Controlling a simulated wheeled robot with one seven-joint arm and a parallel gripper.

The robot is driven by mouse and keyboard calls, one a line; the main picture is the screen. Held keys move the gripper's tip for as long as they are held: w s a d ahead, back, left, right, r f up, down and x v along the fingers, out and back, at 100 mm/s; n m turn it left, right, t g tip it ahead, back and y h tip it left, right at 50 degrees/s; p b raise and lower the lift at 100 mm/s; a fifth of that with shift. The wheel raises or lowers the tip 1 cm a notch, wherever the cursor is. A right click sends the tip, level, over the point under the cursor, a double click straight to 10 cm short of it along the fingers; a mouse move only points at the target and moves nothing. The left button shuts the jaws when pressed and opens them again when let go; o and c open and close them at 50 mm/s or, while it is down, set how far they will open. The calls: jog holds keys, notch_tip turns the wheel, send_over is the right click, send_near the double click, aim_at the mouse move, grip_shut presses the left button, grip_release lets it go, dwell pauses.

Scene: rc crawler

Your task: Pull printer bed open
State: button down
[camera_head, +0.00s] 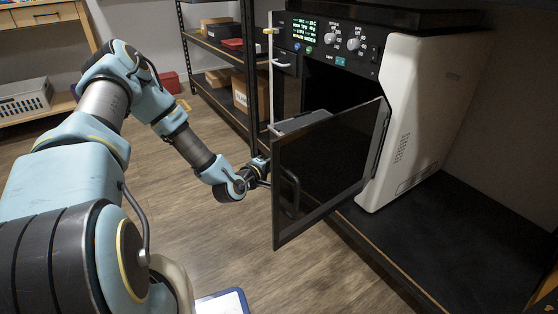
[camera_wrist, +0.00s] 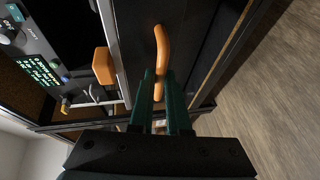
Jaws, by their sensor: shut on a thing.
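The printer (camera_head: 425,90) is a white and black cabinet with a green-lit display. Its dark glass door (camera_head: 325,170) is swung open toward the camera. The grey printer bed (camera_head: 303,122) shows just above the door's top edge and sticks out of the printer front; most of it is hidden by the door. In the wrist view, an orange handle (camera_wrist: 161,45) stands on a dark panel. My gripper (camera_wrist: 160,76) has its two green fingers shut on this handle. In the head view, my gripper is partly hidden at the door's left edge.
An orange block (camera_wrist: 103,66) sits left of the handle in the wrist view. The printer stands on a black bench (camera_head: 450,240). A black shelf unit (camera_head: 215,60) with boxes stands behind. The wooden floor (camera_head: 200,240) is open in front.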

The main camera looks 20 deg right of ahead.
jog(key=c, duration=0.9)
grip_release()
jog(key=p+v, duration=0.2)
jog(key=v, duration=0.8)
jog(key=shift+s+a, duration=0.2)
jog(key=shift+a, duration=0.1)
jog(key=shift+a, duration=0.1)
